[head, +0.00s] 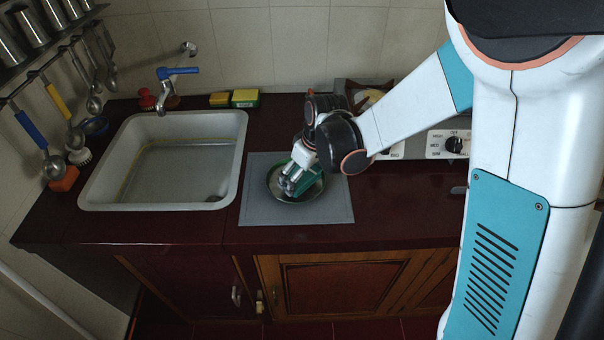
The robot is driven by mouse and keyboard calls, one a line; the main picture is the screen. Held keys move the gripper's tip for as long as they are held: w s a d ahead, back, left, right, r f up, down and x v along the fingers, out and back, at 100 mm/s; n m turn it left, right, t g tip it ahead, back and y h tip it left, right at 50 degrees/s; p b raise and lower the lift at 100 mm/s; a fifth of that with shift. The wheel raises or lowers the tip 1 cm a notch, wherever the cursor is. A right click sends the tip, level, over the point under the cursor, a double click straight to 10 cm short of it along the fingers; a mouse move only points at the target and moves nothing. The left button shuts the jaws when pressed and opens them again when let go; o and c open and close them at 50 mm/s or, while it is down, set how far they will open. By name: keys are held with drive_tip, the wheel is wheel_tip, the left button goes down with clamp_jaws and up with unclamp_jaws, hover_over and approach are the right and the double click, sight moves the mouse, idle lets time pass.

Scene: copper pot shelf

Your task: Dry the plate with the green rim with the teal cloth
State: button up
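The plate (283,199) lies on a grey mat (257,205) on the counter right of the sink. Its rim looks dark green, and part of it is hidden by my gripper and the cloth. My gripper (287,187) points down over the plate, its fingertips low over the plate's middle. The teal cloth (313,187) shows beside and behind the fingers, over the right part of the plate. The fingers look closed on the cloth. I cannot tell exactly where the cloth touches the plate.
A sink (100,190) with a blue-handled tap (178,71) is at left. Sponges (245,98) lie at the back. A stove (448,144) stands behind my arm at right. Utensils hang on the left wall. The counter front is clear.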

drive_tip(key=shift+f+b, duration=0.7)
drive_tip(key=shift+f, duration=0.15)
drive_tip(key=shift+w+a, duration=0.1)
